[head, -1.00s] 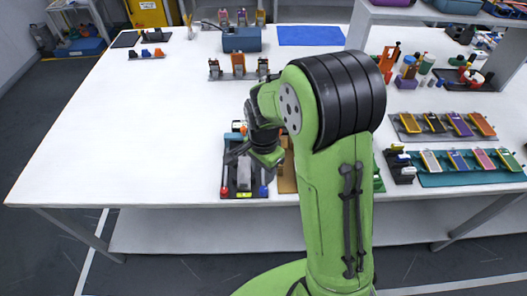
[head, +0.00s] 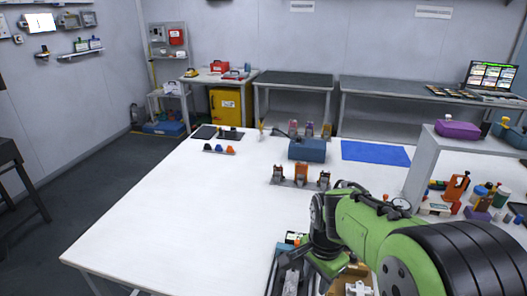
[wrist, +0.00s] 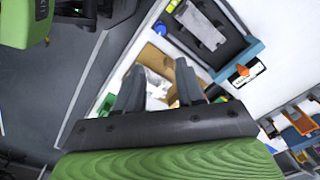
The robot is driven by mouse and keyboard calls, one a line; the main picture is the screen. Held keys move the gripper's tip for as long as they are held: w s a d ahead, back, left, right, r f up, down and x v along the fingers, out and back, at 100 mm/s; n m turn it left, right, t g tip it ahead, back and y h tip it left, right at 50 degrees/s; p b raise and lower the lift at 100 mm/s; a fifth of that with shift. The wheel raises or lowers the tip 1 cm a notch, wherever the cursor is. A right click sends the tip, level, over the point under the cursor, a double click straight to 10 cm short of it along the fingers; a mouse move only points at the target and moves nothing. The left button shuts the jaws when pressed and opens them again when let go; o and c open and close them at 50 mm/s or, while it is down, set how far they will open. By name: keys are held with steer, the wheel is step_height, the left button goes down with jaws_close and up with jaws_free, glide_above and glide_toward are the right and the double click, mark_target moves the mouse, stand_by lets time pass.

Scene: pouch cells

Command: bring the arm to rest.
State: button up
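My gripper (wrist: 160,88) shows in the wrist view with its two dark fingers apart and nothing held between them. Beyond the fingers is an open cardboard box (wrist: 148,58) with a whitish thing inside. A dark tray (wrist: 228,45) holding a flat grey piece lies beside the box. In the head view my green arm reaches in from the lower right over the white table (head: 180,225). The wrist hangs above the table's near part, and the fingertips are hard to make out there. The cardboard box (head: 352,278) is partly hidden by my arm.
A row of orange and grey holders (head: 301,175), a blue box (head: 307,150) and a blue mat (head: 376,153) stand farther back on the table. A raised shelf (head: 424,170) and several bottles are at the right. The table's left part is clear.

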steer(key=s+r+n+t, duration=0.2)
steer(key=s+r+n, duration=0.3)
steer(key=s, duration=0.3)
steer(key=s+r+n+t+p, duration=0.1)
steer(key=s+r+n+t, duration=0.2)
steer(key=s+r+n, duration=0.2)
steer(key=s+n, duration=0.2)
steer(key=s, duration=0.2)
steer(key=shift+s+r, duration=0.2)
steer(key=shift+r, duration=0.15)
